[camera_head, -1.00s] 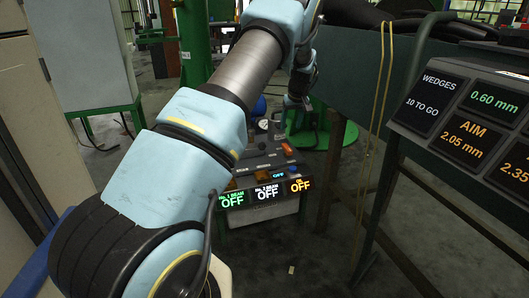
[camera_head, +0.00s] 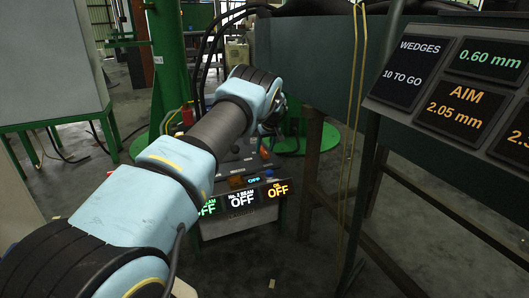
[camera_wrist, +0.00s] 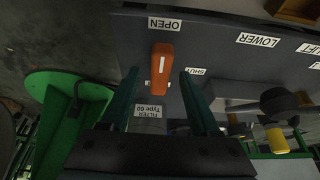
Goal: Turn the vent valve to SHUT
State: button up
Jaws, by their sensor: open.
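The vent valve's orange handle (camera_wrist: 161,80) shows in the wrist view, a bar with a white line near its upper end. That end lies by the OPEN label (camera_wrist: 164,24), which reads upside down. The SHUT label (camera_wrist: 196,71) is to the right of the handle. My gripper (camera_wrist: 159,73) is open, with one finger on each side of the handle; I cannot tell if they touch it.
The console's display strip (camera_head: 242,198) reads OFF. LOWER (camera_wrist: 258,40) and LIFT labels and dark and yellow knobs (camera_wrist: 276,141) are to the right in the wrist view. A green round base (camera_wrist: 62,112) is at left. A wedge-count panel (camera_head: 450,85) stands at right in the head view.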

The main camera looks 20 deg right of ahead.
jog(key=shift+w+f, duration=0.15)
jog(key=shift+f, duration=0.3)
grip_shut()
dwell(0.3)
